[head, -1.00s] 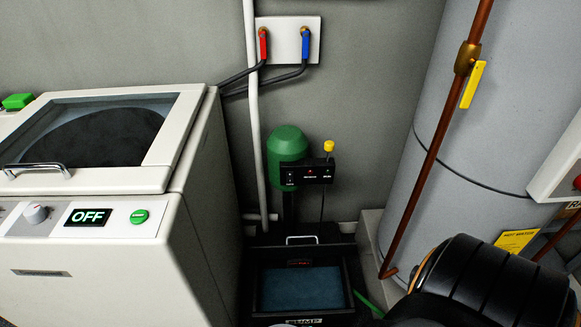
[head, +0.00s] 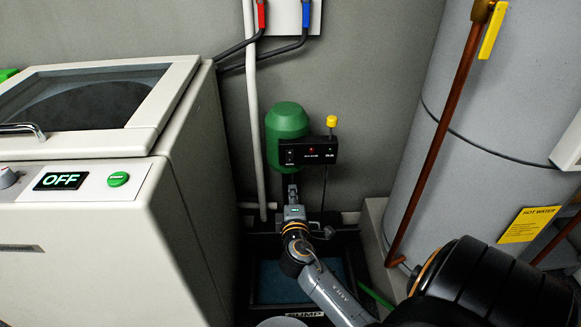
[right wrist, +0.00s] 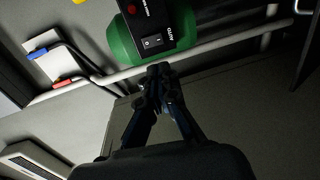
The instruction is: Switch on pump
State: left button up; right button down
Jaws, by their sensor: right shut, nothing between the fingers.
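The green pump (head: 287,122) stands in the gap between the washing machine and the grey tank, over the sump pit. A black control box (head: 309,152) on its front carries a small red light and a rocker switch (head: 289,156) at its left end. In the right wrist view the pump (right wrist: 121,42) is near the top, with the rocker switch (right wrist: 152,41) facing me. My right gripper (head: 291,190) is just below the control box, its fingertips (right wrist: 158,72) shut, empty and apart from the switch. My left gripper is not in view.
The washing machine (head: 185,170), with its display reading OFF, walls the left side. The grey tank (head: 470,110) and copper pipe (head: 437,150) stand right. A white pipe (head: 254,110) runs beside the pump. A yellow-topped rod (head: 331,121) rises beside the control box. The sump pit (head: 252,306) lies below.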

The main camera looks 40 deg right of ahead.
aim_at(290, 161)
jog(key=b+x, duration=0.1)
jog(key=x, duration=1.2)
jog(key=shift+d+f+b, duration=0.1)
jog(key=shift+b, duration=0.3)
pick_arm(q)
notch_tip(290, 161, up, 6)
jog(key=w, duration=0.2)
pick_arm(e)
jog(key=shift+w+d, duration=0.3)
jog(key=shift+w, duration=0.1)
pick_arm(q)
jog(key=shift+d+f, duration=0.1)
pick_arm(e)
jog(key=shift+f, duration=0.1)
jog(key=shift+w+d+b, duration=0.1)
jog(key=shift+w+b, duration=0.05)
jog(key=shift+b, duration=0.9)
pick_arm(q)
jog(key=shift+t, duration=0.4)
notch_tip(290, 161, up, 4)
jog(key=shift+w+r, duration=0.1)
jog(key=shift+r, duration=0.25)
